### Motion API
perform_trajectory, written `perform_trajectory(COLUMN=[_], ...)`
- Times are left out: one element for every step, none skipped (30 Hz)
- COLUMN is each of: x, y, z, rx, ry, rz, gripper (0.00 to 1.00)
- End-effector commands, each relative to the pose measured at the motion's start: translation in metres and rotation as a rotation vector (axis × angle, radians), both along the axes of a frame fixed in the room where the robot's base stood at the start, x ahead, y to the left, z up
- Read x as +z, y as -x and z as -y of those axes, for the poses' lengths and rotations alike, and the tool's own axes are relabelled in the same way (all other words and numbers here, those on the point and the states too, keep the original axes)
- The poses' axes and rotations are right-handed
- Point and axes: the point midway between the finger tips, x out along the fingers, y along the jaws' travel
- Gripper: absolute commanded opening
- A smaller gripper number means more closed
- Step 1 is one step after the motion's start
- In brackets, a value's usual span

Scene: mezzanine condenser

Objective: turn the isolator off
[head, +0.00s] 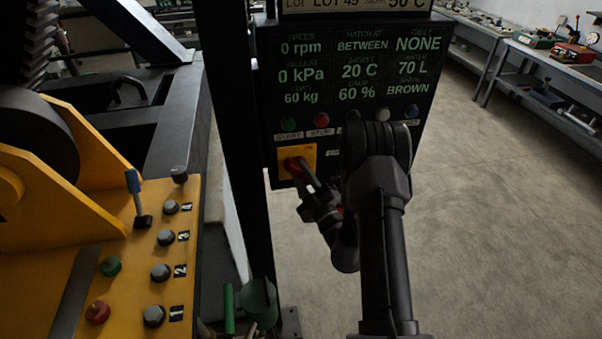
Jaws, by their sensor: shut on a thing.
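The isolator (309,152) is a red rotary handle on a yellow plate, low on the left of the black control panel (268,90). My gripper (303,176) reaches it from the lower right and is shut on the red handle. The gripper and its fingers hide part of the handle, so its exact angle is hard to tell. The panel display reads speed 0 rpm, vacuum 0 kPa, load 60 kg and fault NONE.
Green (289,124) and red (321,119) buttons sit just above the isolator. A dark post (232,130) stands close on the left. A yellow console (130,270) with a blue-topped lever (134,184) fills the lower left. Open floor (510,230) lies right.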

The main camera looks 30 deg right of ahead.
Motion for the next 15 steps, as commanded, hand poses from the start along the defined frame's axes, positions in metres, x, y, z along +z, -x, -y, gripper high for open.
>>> perform_trajectory(x=[-0.0002, -0.0001, 0.0000, 0.0000, 0.0000, 0.0001, 0.0001, 0.0001, 0.0001, 0.0001, 0.0002, 0.0001, 0.0001, 0.0002, 0.0002], y=[-0.0002, -0.0002, -0.0002, -0.0002, -0.0002, -0.0003, -0.0003, -0.0003, -0.0003, -0.0003, -0.0003, -0.0003, -0.0003, -0.0003, -0.0003], z=[-0.0003, -0.0004, -0.0004, -0.0004, -0.0003, -0.0003, -0.0003, -0.0003, -0.0003, -0.0002, -0.0003, -0.0002, -0.0002, -0.0003, -0.0003], rx=[0.000, 0.001, 0.001, 0.001, 0.001, 0.000, 0.000, 0.001, 0.000, 0.001, 0.001, 0.001, 0.001, 0.001, 0.001], ry=[-0.011, -0.016, -0.024, -0.028, -0.032, -0.036, -0.038, -0.039, -0.041, -0.042, -0.042, -0.042, -0.042, -0.042, -0.042], rz=[0.003, 0.005, 0.007, 0.009, 0.010, 0.012, 0.012, 0.012, 0.013, 0.013, 0.013, 0.013, 0.013, 0.013, 0.013], gripper=[0.00, 0.00, 0.00, 0.00, 0.00, 0.00, 0.00, 0.00, 0.00, 0.00, 0.00, 0.00, 0.00, 0.00, 0.00])
